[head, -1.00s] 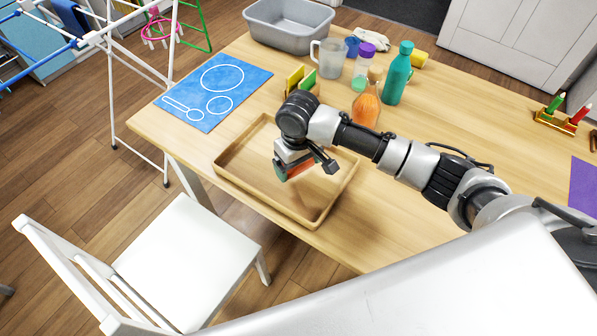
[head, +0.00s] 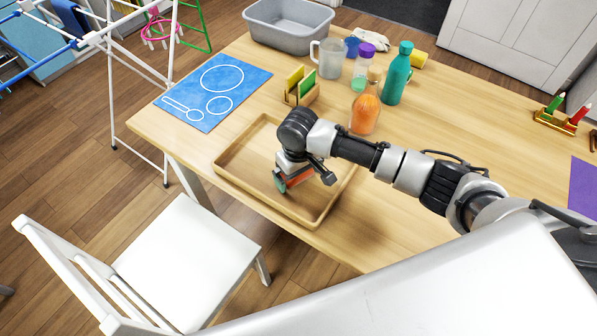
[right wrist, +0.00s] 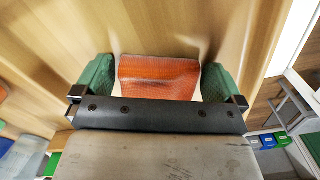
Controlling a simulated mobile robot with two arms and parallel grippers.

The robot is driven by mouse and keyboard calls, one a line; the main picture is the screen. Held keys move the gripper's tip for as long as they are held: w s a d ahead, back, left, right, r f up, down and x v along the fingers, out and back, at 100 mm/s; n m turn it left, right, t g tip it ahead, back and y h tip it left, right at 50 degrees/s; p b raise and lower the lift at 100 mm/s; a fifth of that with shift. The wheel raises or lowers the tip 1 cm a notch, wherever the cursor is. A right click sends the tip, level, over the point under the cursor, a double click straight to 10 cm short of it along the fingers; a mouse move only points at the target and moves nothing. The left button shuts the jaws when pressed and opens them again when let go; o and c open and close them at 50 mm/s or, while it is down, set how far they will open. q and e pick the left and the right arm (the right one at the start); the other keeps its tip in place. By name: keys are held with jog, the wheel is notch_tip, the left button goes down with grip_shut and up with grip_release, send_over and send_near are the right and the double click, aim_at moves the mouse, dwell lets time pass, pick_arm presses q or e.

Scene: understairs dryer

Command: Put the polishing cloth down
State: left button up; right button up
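The polishing cloth looks like an orange-red folded block (head: 300,177). It is low over or on the floor of the wooden tray (head: 236,181); I cannot tell for sure that it touches. My right gripper (head: 304,181) points down into the tray around the cloth. In the right wrist view the cloth (right wrist: 158,78) lies between the two green fingertips of the right gripper (right wrist: 157,80), with thin light gaps at its sides, so the fingers look open. My left gripper is not in view.
A blue mat (head: 214,92) and a card holder (head: 301,93) lie beyond the tray. An orange-filled bottle (head: 365,113), a teal bottle (head: 397,75), a jug (head: 329,57) and a grey basin (head: 288,25) stand behind. A white chair (head: 186,255) is in front.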

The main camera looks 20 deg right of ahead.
notch_tip(320, 180, up, 12)
jog(key=shift+r+p, duration=0.15)
jog(key=shift+p, duration=0.2)
dwell(0.6)
